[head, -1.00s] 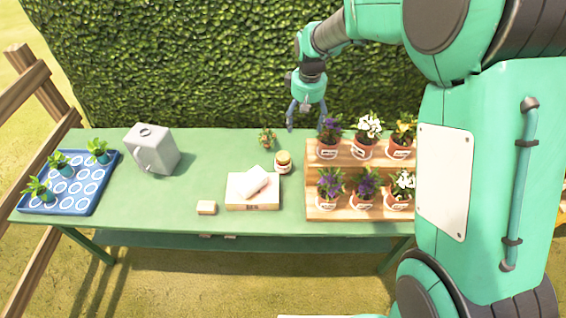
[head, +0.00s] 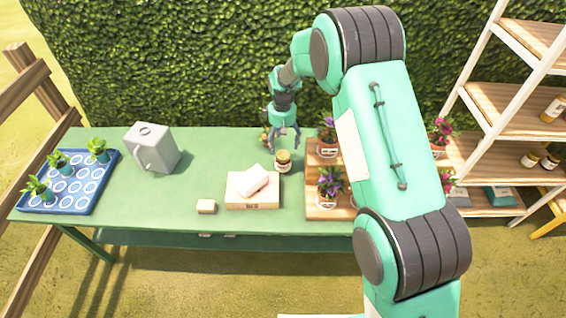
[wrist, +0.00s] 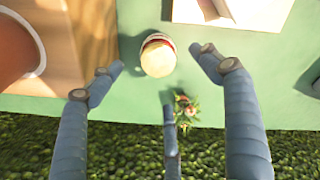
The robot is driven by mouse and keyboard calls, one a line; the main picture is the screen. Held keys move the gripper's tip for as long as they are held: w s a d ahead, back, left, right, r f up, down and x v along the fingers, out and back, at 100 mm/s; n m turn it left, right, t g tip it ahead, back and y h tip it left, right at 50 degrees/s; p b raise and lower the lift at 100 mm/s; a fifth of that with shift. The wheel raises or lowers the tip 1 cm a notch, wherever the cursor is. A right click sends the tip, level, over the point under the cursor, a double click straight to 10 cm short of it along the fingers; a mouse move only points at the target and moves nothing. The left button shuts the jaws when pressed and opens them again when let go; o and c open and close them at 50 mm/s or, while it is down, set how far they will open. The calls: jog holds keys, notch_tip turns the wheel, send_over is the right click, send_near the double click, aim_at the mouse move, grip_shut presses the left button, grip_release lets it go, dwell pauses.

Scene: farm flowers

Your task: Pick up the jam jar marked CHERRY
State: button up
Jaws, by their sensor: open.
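A small jam jar (head: 283,166) with a yellowish lid and pale label stands upright on the green table, just left of the wooden plant stand. Its lettering is too small to read. My gripper (head: 284,146) is open and empty, fingers pointing down, just behind and above the jar in the head view. In the wrist view, I look down on the jar lid (wrist: 158,59), which lies between the tips of the two outer fingers and apart from them. A third finger shows lower in the middle.
A small flowering plant (wrist: 185,110) stands close behind the jar. A box (head: 252,203) with a white packet on top is in front-left. A wooden stand (head: 322,210) with potted flowers is right. A grey watering can (head: 152,148) stands farther left. Other jars (head: 530,160) sit on shelves at far right.

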aim_at(282, 155)
jog(key=shift+f+b, duration=0.75)
jog(key=shift+f, duration=3.55)
jog(key=shift+f, duration=0.1)
jog(key=shift+d+f+b, duration=0.15)
jog(key=shift+f+b, duration=0.55)
jog(key=shift+f, duration=1.8)
jog(key=c, duration=1.7)
jog(key=shift+r, duration=0.1)
jog(key=shift+r+p, duration=1)
jog(key=shift+r, duration=3.95)
